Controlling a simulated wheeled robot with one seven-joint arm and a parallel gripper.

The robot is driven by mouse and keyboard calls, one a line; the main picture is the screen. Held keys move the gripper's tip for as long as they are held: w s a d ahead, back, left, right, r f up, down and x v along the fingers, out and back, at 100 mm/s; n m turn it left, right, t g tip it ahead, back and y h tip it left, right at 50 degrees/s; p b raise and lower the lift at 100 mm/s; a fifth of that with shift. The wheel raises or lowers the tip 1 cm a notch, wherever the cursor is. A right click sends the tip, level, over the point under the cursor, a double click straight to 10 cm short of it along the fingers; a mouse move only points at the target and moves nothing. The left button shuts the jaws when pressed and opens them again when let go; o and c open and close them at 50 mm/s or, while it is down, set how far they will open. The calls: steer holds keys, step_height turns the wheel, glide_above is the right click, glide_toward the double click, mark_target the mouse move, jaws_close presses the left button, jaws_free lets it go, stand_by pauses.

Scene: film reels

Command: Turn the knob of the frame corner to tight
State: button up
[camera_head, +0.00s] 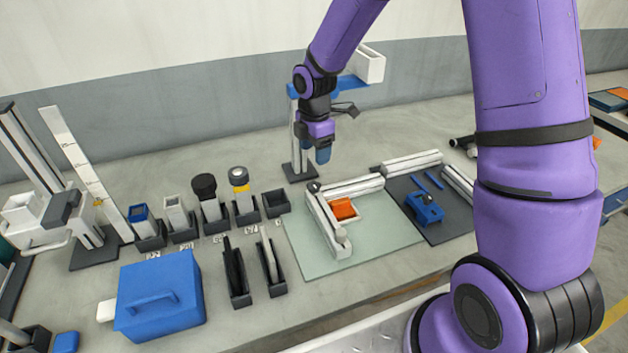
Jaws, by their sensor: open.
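The white frame corner (345,188) lies on a pale green mat (385,238), with two bars meeting in an L. A small dark knob (314,187) sits at the joint of the bars, at their back left end. Its tight or loose setting is too small to read. My gripper (322,160) points down above and slightly behind the knob, apart from it. It is open and appears empty; its fingertips are small and partly hard to make out.
A stand (298,165) with a blue top rises close behind my gripper. An orange block (343,208) lies inside the L. A blue clamp-like part (424,208) and white bars are on the dark mat at right. Several holders with tools (210,212) stand at left.

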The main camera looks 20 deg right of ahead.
mark_target(314, 185)
step_height(314, 185, down, 11)
steer(key=shift+f, duration=0.1)
stand_by(0.5)
steer(key=c, duration=0.9)
